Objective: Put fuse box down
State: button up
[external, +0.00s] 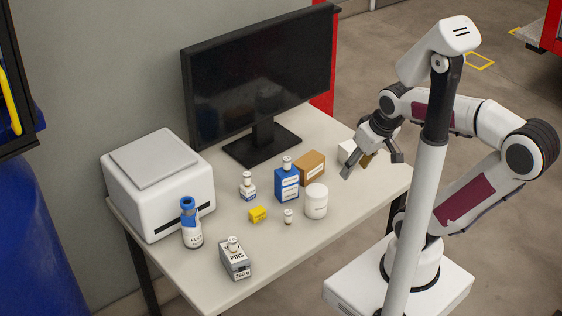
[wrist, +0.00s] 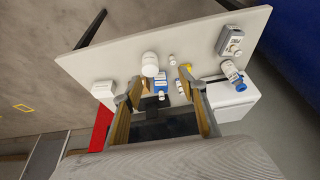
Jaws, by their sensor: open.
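My gripper (external: 371,166) is open, above the right end of the table. Its spread fingers show in the wrist view (wrist: 157,84) with nothing held between them. No label that I can read names a fuse box, so I cannot tell which item it is. A small yellow box (external: 258,214) lies on the middle of the table. A brown carton (external: 310,168) stands behind a white jar (external: 316,203). A white box (external: 348,152) stands at the right, partly hidden by my gripper; it shows left of the fingers in the wrist view (wrist: 103,90).
A blue bottle (external: 287,184), small white bottles (external: 248,187), a blue-capped bottle (external: 192,226) and a grey pins box (external: 235,261) stand on the table (external: 305,246). A monitor (external: 260,75) and a white machine (external: 160,185) stand behind. The table's front right is clear.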

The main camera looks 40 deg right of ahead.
jog(key=w+a+f+n+g+y, duration=0.1)
jog(key=w+f+n, duration=0.2)
jog(key=w+f, duration=0.5)
jog(key=w+a+f+n+g+y, duration=0.1)
jog(key=w+f+n, duration=0.3)
jog(key=w+f, duration=0.4)
jog(key=w+a+f+n+g+y, duration=0.2)
jog(key=w+a+f+n+g, duration=0.1)
jog(key=w+f, duration=0.5)
jog(key=shift+w+a+f+n, duration=0.15)
jog(key=shift+w+f+n, duration=0.1)
jog(key=shift+f+n, duration=0.45)
jog(key=shift+w+a+r+n+t+y, duration=0.1)
jog(key=shift+w+a+n+t, duration=0.05)
jog(key=shift+w+n, duration=0.75)
jog(key=shift+w+a+r+n+t+y, duration=0.15)
jog(key=shift+w+n, duration=0.45)
jog(key=shift+n, duration=0.55)
jog(key=shift+w+a+r+n+t+y, duration=0.1)
jog(key=shift+w+n, duration=0.65)
jog(key=shift+n, duration=0.3)
